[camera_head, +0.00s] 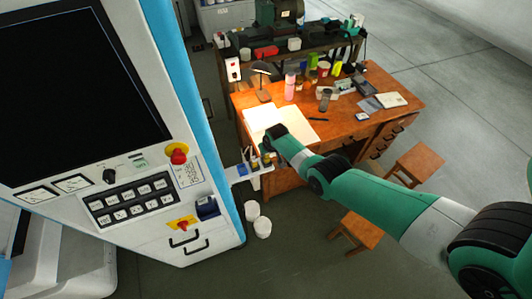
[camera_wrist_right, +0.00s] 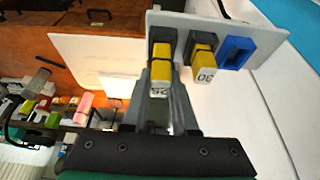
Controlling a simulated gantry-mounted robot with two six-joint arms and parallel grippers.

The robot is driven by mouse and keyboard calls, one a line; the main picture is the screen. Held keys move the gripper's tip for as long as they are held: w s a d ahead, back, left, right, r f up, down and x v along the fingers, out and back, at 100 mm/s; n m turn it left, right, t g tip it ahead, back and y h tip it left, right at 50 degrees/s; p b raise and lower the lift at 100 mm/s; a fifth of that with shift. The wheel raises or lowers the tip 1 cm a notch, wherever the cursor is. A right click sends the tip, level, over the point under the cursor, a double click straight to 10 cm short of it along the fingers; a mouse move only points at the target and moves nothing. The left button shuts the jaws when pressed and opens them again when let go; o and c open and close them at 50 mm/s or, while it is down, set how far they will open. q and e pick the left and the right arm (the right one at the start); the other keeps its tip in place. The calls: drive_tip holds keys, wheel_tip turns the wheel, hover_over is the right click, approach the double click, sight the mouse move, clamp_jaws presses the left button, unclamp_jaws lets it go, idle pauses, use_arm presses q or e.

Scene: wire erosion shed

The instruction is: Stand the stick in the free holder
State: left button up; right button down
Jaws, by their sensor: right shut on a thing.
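My right gripper (camera_wrist_right: 160,100) is shut on a yellow stick (camera_wrist_right: 161,70) with a white, marked end. A black socket or body (camera_wrist_right: 162,37) lies directly behind this stick; I cannot tell whether the stick sits in it or only in front of it. A second yellow stick (camera_wrist_right: 206,60), marked 30, stands in a black holder beside it. The blue holder (camera_wrist_right: 237,52) at the right of the row looks empty. In the head view my right gripper (camera_head: 268,150) is at the small shelf (camera_head: 256,179) on the machine's side. My left gripper is out of view.
The grey shelf plate (camera_wrist_right: 268,48) carries the row of holders. The white and blue machine (camera_head: 215,165) stands close at the left. A wooden desk (camera_head: 345,130) with papers, a lamp and bottles lies behind. White buckets (camera_head: 262,227) stand on the floor below.

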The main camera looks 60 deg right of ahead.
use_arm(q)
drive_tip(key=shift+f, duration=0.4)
use_arm(e)
drive_tip(key=shift+f, duration=0.35)
drive_tip(key=c, duration=0.7)
unclamp_jaws()
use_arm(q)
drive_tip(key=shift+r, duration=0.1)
